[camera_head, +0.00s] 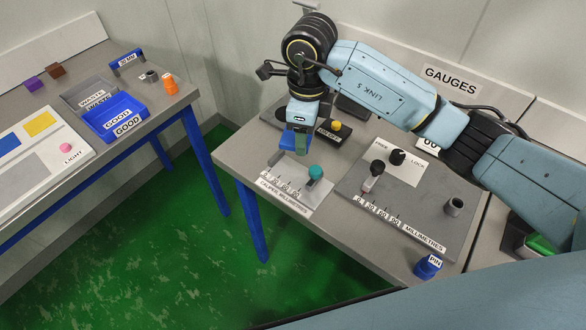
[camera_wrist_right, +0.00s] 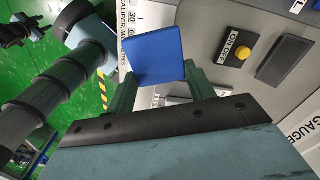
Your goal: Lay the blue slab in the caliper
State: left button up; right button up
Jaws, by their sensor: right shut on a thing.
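The blue slab (camera_head: 287,142) is held by my right gripper (camera_head: 297,138) above the back end of the caliper. In the right wrist view the slab (camera_wrist_right: 157,54) stands out flat and tilted beyond the green fingers (camera_wrist_right: 162,88), which are shut on it. The caliper (camera_head: 318,198) is a pale plate with a number scale, a grey jaw and a teal knob (camera_head: 315,172), at the table's front left. Part of its labelled plate (camera_wrist_right: 133,18) shows at the top of the right wrist view. The slab looks apart from the plate; the exact gap is unclear. My left gripper is out of view.
An on/off box with a yellow button (camera_head: 335,126) stands just behind the gripper. A millimetre gauge plate (camera_head: 405,185) lies to the right, with a blue PIN holder (camera_head: 428,267) at the front. On the left table are a blue GOOD tray (camera_head: 140,105) and a grey WASTE tray (camera_head: 75,98).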

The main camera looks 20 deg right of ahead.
aim_at(299, 174)
jog(key=m, duration=0.2)
jog(key=a+m, duration=0.1)
jog(key=m, duration=0.1)
jog(key=shift+f, duration=0.6)
jog(key=shift+m, duration=0.3)
notch_tip(299, 174, down, 10)
jog(key=shift+w+r, duration=0.1)
jog(key=shift+r, duration=0.15)
jog(key=shift+f, duration=0.2)
jog(key=o, duration=1.1)
jog(key=shift+r, duration=0.1)
notch_tip(299, 174, up, 12)
jog(key=shift+r, duration=0.1)
